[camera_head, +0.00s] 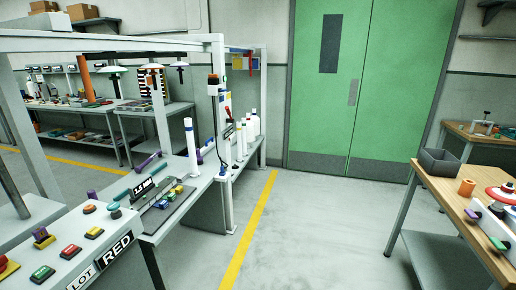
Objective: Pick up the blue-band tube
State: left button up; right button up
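A tall white tube with a blue band near its top (191,148) stands upright on the grey bench (178,215) at the left. More white upright tubes (239,142) stand farther back along the bench; any bands on them are too small to tell. Neither of my grippers is in view.
A control panel with coloured buttons and a RED label (118,247) is at the near left. A wooden-topped table (462,220) with a grey bin (438,162) stands at the right. The floor between, with a yellow line (247,235), is clear up to the green doors (385,80).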

aim_at(188, 124)
jog(key=i, duration=2.65)
